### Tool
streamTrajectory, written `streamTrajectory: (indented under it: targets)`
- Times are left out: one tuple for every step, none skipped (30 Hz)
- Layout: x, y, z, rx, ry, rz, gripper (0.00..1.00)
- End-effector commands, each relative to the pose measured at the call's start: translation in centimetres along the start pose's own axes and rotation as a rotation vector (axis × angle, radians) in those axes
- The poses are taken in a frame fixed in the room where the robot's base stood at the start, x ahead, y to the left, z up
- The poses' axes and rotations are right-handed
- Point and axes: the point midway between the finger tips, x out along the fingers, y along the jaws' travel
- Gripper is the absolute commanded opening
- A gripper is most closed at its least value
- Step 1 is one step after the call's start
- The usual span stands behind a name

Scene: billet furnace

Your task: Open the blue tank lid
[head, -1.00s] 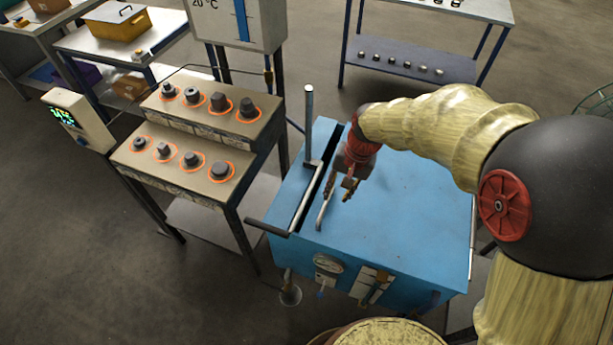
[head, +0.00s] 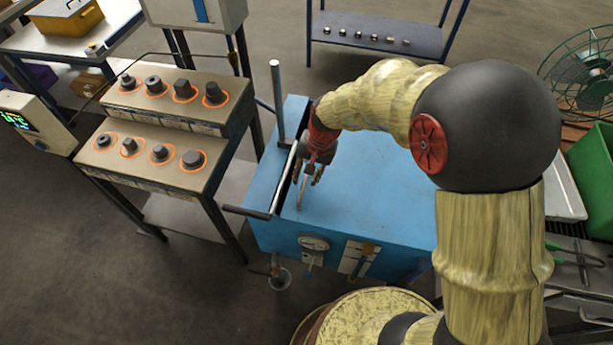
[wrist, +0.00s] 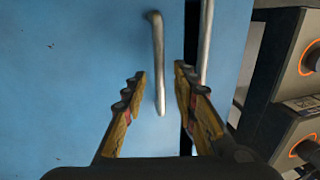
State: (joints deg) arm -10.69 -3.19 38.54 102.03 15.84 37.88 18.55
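The blue tank (head: 262,190) stands in the middle of the head view, its flat blue lid (head: 365,190) down on top. A bent metal handle (head: 303,190) is fixed near the lid's left edge; it also shows in the wrist view (wrist: 158,60). My gripper (head: 308,178) is over the lid at this handle. In the wrist view my gripper (wrist: 160,85) has its two fingers apart, with the lower part of the handle between them. Neither finger visibly touches the handle. Whether the fingertips reach down to its height is unclear.
A metal rod lever (head: 250,212) and an upright post (head: 277,95) stand along the tank's left edge. A stepped stand (head: 170,125) with several dark knobs is to the left. A green fan (head: 585,75) and a green bin (head: 592,175) are at the right.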

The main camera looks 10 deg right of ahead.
Motion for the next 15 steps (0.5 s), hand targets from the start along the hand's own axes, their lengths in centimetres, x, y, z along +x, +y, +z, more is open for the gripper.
streamTrajectory:
  targets:
    - [0.04, -0.02, -0.01, 0.0, 0.0, 0.0, 0.29]
    - [0.04, -0.02, -0.01, 0.0, 0.0, 0.0, 0.29]
    - [0.02, -0.03, -0.01, 0.0, 0.0, 0.0, 0.29]
    - [0.01, -0.02, -0.01, 0.0, 0.0, 0.0, 0.29]
    - [0.01, -0.02, -0.01, 0.0, 0.0, 0.0, 0.29]
    - [0.01, -0.02, -0.01, 0.0, 0.0, 0.0, 0.29]
    - [0.0, -0.02, -0.01, 0.0, 0.0, 0.0, 0.27]
    - [0.0, -0.02, 0.0, 0.0, 0.0, 0.0, 0.26]
    - [0.0, -0.02, 0.0, 0.0, 0.0, 0.0, 0.23]
    - [0.0, -0.02, 0.0, 0.0, 0.0, 0.0, 0.22]
    - [0.0, -0.02, 0.0, 0.0, 0.0, 0.0, 0.2]
    - [0.0, -0.02, 0.0, 0.0, 0.0, 0.0, 0.18]
    - [0.0, -0.02, 0.0, 0.0, 0.0, 0.0, 0.16]
    - [0.0, -0.02, 0.0, 0.0, 0.0, 0.0, 0.14]
    - [0.0, -0.02, 0.0, 0.0, 0.0, 0.0, 0.12]
